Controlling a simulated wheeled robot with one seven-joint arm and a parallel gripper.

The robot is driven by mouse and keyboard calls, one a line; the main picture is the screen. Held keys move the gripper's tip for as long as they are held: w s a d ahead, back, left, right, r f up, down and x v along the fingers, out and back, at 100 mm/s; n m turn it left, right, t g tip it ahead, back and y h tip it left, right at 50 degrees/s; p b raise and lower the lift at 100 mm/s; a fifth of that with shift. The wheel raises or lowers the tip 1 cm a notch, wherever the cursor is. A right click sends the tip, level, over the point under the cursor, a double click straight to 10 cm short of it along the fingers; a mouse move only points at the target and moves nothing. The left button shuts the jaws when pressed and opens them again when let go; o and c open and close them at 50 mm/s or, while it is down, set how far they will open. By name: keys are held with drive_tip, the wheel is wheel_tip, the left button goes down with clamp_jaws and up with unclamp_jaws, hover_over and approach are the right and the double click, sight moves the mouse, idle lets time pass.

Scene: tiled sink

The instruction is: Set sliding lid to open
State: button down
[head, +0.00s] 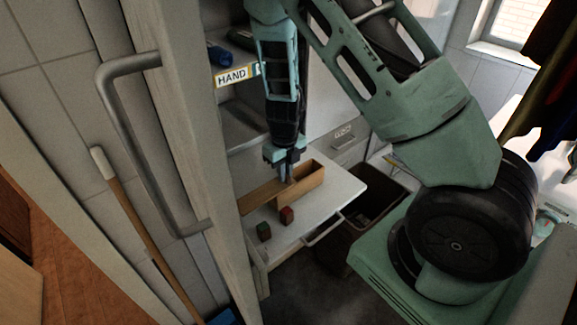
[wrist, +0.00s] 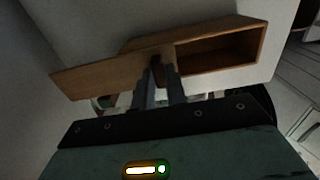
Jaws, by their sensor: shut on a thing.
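A wooden box (head: 311,182) stands on a white pull-out surface in the head view. Its sliding lid (head: 259,196) sticks out to the left, and the right part of the box is uncovered. In the wrist view the lid (wrist: 105,74) reaches left past the box, and the dark inside of the box (wrist: 220,48) shows at right. My gripper (head: 287,178) points down at the lid's right end. In the wrist view its fingers (wrist: 158,84) are shut on a small dark handle (wrist: 156,60) on the lid; the fingers partly hide the handle.
A cabinet door with a metal handle (head: 108,110) stands at left. A dark bin (head: 372,198) is at right.

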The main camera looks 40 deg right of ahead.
drive_tip(key=c, duration=1.4)
unclamp_jaws()
wheel_tip(320, 180, up, 17)
drive_tip(key=shift+r, duration=0.2)
